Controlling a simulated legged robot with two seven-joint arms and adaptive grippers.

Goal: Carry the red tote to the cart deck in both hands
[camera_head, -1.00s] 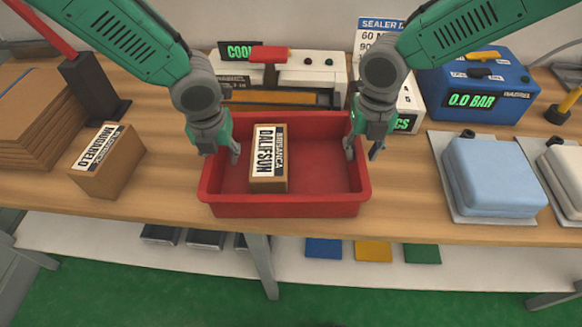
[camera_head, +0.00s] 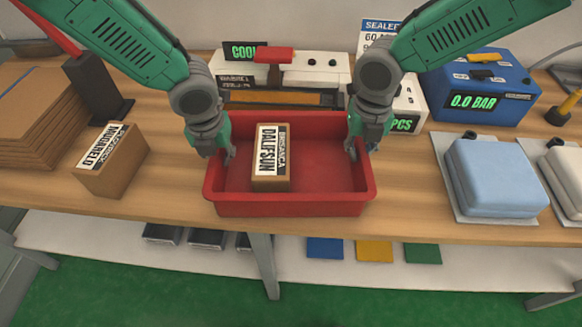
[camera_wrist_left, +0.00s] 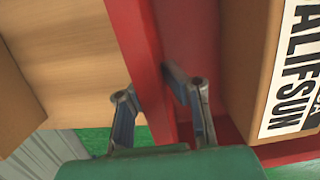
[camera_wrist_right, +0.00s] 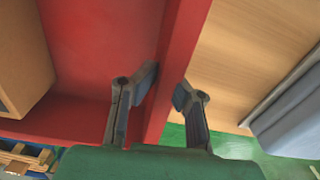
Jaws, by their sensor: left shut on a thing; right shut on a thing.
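The red tote (camera_head: 290,208) stands on the wooden workbench near its front edge. A cardboard box with a "DALIFSUN" label (camera_head: 270,160) lies inside it, left of centre; it also shows in the left wrist view (camera_wrist_left: 292,70). My left gripper (camera_head: 222,155) is shut on the tote's left wall, one finger on each side, as the left wrist view (camera_wrist_left: 155,100) shows. My right gripper (camera_head: 357,150) is shut on the tote's right wall, which runs between its fingers in the right wrist view (camera_wrist_right: 163,95). The cart deck is not identifiable in these frames.
Left of the tote are another cardboard box (camera_head: 112,165) and a cardboard stack (camera_head: 40,115). A sealer machine (camera_head: 310,70) stands behind. A blue machine (camera_head: 480,90) and a light blue packed bundle (camera_head: 492,180) are to the right. Bare bench (camera_head: 410,195) lies right of the tote.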

